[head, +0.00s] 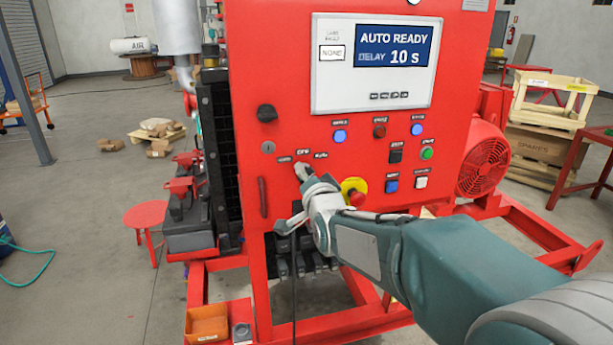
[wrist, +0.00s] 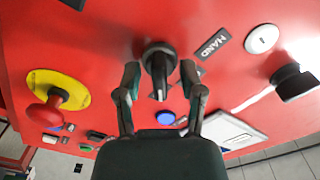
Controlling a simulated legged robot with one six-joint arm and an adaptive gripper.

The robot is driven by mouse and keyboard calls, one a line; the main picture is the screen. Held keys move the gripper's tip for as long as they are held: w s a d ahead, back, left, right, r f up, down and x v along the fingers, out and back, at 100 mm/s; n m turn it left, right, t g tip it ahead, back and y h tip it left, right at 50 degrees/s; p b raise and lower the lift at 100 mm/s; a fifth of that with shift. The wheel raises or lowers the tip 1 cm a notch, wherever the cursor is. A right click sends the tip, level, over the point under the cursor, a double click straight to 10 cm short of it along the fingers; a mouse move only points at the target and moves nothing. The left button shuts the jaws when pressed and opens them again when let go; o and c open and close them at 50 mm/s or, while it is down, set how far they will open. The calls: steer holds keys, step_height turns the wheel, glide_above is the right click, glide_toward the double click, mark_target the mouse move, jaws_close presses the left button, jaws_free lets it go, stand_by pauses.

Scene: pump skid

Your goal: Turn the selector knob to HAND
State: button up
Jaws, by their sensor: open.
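The black selector knob (wrist: 158,60) is on the red panel, straight ahead in the wrist view. My gripper (wrist: 159,68) is open, with one finger on each side of the knob. I cannot tell whether either finger touches it. The HAND label (wrist: 212,43) is right of the knob in this view. Other label edges show beyond the knob, partly hidden by it and the right finger. In the head view my gripper (head: 303,178) covers the knob, below three small labels. The display (head: 393,45) reads AUTO READY and DELAY 10 s.
A red emergency stop on a yellow disc (head: 355,191) is close to the right of my gripper. A dark round knob (head: 267,113) and a keyhole switch (head: 268,146) are to the left. Several buttons and lamps sit right and above.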

steer(key=shift+d, duration=0.15)
jaws_close()
steer(key=shift+n, duration=0.3)
steer(key=n, duration=0.4)
steer(key=shift+s+f, duration=0.1)
steer(key=n, duration=0.5)
steer(key=shift+a+n, duration=0.25)
steer(key=shift+n, duration=0.15)
steer(key=n, duration=0.5)
steer(key=shift+a+f, duration=0.1)
steer(key=shift+f+n, duration=0.1)
steer(key=shift+n, duration=2.2)
